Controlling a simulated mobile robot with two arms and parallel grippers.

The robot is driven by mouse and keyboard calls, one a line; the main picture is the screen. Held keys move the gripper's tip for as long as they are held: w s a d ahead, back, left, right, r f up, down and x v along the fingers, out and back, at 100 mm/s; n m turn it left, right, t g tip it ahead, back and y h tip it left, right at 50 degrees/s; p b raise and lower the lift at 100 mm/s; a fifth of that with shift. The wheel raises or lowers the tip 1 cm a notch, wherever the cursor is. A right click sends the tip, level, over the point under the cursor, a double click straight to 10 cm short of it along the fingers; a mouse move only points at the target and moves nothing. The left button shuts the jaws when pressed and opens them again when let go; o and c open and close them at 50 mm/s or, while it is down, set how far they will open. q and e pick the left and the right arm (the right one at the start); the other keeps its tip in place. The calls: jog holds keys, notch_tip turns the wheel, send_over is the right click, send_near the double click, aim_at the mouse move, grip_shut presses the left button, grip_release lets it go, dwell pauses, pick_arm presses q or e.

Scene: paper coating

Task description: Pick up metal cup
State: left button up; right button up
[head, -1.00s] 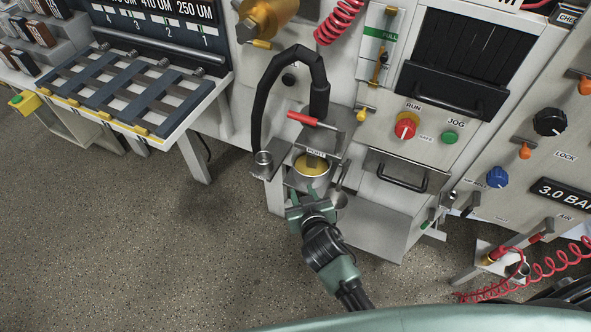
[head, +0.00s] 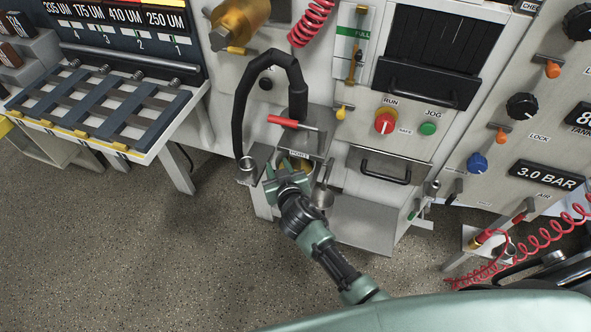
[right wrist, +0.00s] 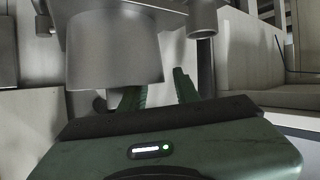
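A small open metal cup (head: 247,165) stands at the left side of the coating station, beside a small dark plate. A metal pot (head: 298,162) with yellowish contents sits under the station's spout, largely hidden behind my right gripper (head: 285,176). A metal ladle or dipper (head: 323,196) hangs just right of the gripper. In the right wrist view my gripper (right wrist: 158,92) has its fingers apart, with nothing seen between them. A large grey metal vessel (right wrist: 112,48) partly covers the left finger there; I cannot tell which vessel it is. My left gripper is not in view.
A red-handled lever (head: 290,122) and a black hose (head: 240,105) are above the pot. A metal shelf (head: 362,223) juts out to the right, below a drawer handle (head: 385,170). A slatted rack (head: 100,105) stands at left. The floor in front is free.

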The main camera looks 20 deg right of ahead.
jog(key=shift+w, duration=0.15)
grip_shut()
dwell(1.4)
